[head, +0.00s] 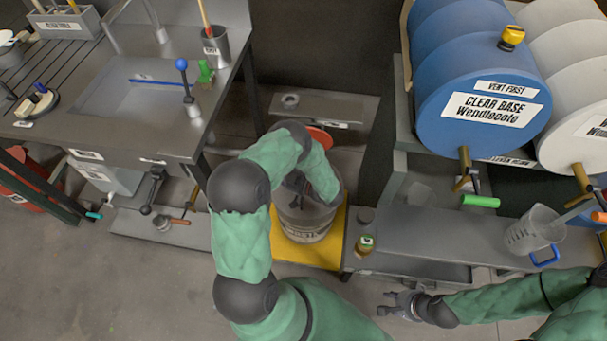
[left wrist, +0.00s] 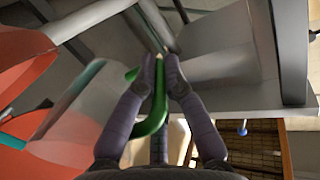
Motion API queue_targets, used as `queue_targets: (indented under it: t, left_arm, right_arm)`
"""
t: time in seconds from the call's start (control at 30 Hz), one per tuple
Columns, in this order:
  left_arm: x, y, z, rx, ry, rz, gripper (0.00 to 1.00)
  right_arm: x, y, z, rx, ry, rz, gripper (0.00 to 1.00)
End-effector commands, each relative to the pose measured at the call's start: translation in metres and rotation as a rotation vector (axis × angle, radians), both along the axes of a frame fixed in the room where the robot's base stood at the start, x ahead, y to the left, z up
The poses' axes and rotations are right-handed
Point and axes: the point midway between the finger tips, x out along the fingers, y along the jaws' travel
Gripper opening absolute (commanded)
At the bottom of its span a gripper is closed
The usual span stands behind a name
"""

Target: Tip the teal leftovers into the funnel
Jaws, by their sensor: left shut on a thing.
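In the left wrist view my left gripper (left wrist: 160,78) is shut on the green handle (left wrist: 152,122) of a clear jug (left wrist: 85,105). The jug looks tilted beside an orange-red funnel (left wrist: 22,62); I cannot tell whether its lip touches it. In the head view the funnel's red rim (head: 320,137) shows behind my left arm, above a grey drum (head: 305,233) on a yellow base. My arm mostly hides the funnel, jug and left gripper there. My right gripper (head: 392,303) is open and empty, low at the right.
A bench (head: 440,245) at right carries a clear jug with a blue handle (head: 530,232). A small amber jar (head: 364,244) stands by the drum. Blue and white barrels (head: 480,75) lie above the bench. A sink counter (head: 110,130) is at left. The foreground floor is clear.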

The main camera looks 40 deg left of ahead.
Motion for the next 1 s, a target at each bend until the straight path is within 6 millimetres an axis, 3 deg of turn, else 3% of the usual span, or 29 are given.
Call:
queue_targets:
  t: [1.0]
  left_arm:
    - [0.009, -0.0006, 0.0046, 0.074, 0.004, 0.005, 0.0]
  right_arm:
    - [0.0, 0.0, 0.0, 0.0, 0.0, 0.0, 0.34]
